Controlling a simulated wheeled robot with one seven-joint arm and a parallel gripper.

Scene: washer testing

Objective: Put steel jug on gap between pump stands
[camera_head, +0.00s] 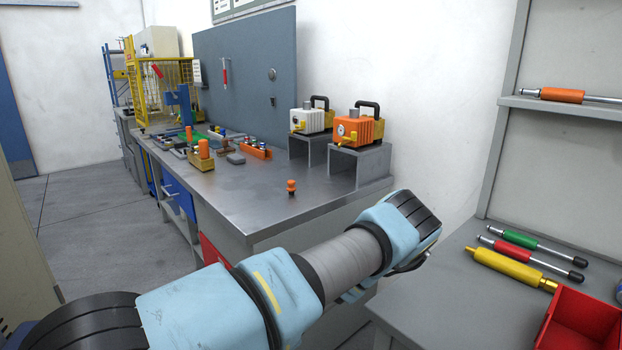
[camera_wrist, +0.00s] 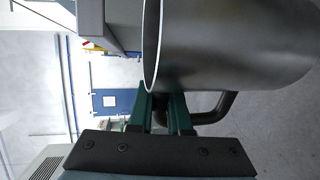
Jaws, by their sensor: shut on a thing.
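The steel jug (camera_wrist: 235,45) fills the upper right of the wrist view, a dark grey metal body with its rim at the left and a dark handle (camera_wrist: 222,108) below. My gripper (camera_wrist: 162,108) is shut on the jug near its handle. In the head view my wrist hides the gripper, and I cannot see the jug. Two grey pump stands stand on the steel workbench (camera_head: 265,205) by the wall: the left stand (camera_head: 306,147) bears a white pump (camera_head: 311,121), the right stand (camera_head: 374,165) an orange pump (camera_head: 357,131). A narrow gap (camera_head: 325,180) lies between them.
A small orange item (camera_head: 291,187) stands on the bench in front of the stands. Several parts, with an orange tray (camera_head: 255,151), lie farther left. At right a grey shelf unit holds coloured tools (camera_head: 510,270) and a red bin (camera_head: 585,325). The bench's front right is clear.

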